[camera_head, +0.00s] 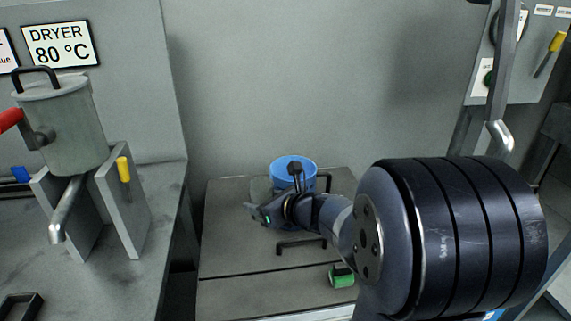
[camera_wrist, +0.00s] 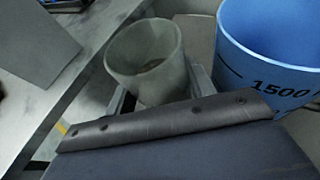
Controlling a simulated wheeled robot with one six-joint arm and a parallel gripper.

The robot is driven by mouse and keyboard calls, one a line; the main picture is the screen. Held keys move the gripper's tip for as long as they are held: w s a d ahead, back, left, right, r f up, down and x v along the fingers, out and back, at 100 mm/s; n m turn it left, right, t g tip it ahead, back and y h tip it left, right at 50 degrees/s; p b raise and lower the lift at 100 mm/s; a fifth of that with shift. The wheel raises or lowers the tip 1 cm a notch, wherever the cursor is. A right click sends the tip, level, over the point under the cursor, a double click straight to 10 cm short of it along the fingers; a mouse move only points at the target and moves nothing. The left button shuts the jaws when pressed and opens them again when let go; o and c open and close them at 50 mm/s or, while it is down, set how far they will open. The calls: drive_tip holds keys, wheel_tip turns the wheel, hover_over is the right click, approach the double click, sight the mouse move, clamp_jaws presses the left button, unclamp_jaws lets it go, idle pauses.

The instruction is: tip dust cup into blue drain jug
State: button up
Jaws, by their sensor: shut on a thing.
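The dust cup (camera_wrist: 140,82) is a grey, round, open-topped cup in the wrist view. Its mouth faces the camera, and its inside looks grey, with the contents not clear. My gripper (camera_wrist: 158,98) is shut on the cup, its jaws partly hidden by the wrist housing. In the head view, the cup (camera_head: 260,188) shows in part behind my gripper (camera_head: 262,213). The blue drain jug (camera_head: 291,164) stands on the grey cabinet top, just right of the cup and partly hidden by my arm. Its "1500" marking shows in the wrist view (camera_wrist: 240,45).
The grey cabinet top (camera_head: 225,258) has a black handle (camera_head: 302,243) and a small green object (camera_head: 341,276) at its front. A dryer hopper (camera_head: 72,125) with a metal spout stands on the left counter (camera_head: 150,180). A grey wall is behind.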

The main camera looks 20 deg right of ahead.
sight(268, 180)
drive_tip(key=shift+r+p, duration=0.15)
drive_tip(key=shift+p, duration=0.2)
